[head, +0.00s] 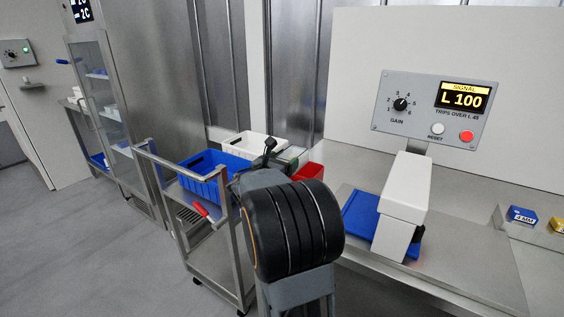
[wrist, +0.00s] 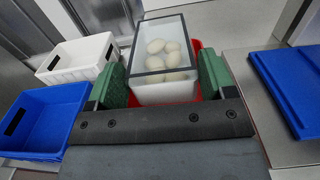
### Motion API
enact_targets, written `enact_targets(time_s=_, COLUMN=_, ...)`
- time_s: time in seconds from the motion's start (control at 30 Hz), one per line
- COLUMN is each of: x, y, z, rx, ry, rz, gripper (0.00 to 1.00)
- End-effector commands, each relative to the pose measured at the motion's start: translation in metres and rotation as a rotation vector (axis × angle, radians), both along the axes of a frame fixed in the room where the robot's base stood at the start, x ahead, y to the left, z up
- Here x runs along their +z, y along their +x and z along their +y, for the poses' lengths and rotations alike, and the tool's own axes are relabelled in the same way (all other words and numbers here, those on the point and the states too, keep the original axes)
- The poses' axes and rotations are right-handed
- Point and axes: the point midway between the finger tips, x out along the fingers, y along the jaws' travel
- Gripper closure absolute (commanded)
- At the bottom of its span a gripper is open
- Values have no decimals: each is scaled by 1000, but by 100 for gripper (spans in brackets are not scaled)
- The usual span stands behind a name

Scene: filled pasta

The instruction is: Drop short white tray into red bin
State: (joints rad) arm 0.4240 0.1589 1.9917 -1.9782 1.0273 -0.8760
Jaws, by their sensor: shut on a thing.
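The short white tray (wrist: 165,93) has a clear top with a dark rim, and several pale round pasta pieces show inside. My gripper (wrist: 163,80) is shut on it, with a green pad on each side. The red bin (wrist: 196,45) shows in the wrist view as red edges behind and beside the tray, which hides most of it. I cannot tell how high the tray is above the bin.
A blue crate (head: 190,184) and a white crate (head: 236,146) stand left of the red bin, on or by a steel cart (head: 207,247). To the right is a steel bench with a blue plate (head: 360,213) under a white detector (head: 405,195).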

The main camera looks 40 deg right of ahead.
Motion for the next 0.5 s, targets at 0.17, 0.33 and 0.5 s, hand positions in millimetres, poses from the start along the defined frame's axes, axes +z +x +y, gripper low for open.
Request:
enact_targets(time_s=0.17, x=-3, y=0, z=0, rx=0, ry=-1, rz=0, gripper=52)
enact_targets(time_s=0.33, x=-9, y=0, z=0, rx=0, ry=-1, rz=0, gripper=52)
enact_targets(time_s=0.5, x=-14, y=0, z=0, rx=0, ry=-1, rz=0, gripper=52)
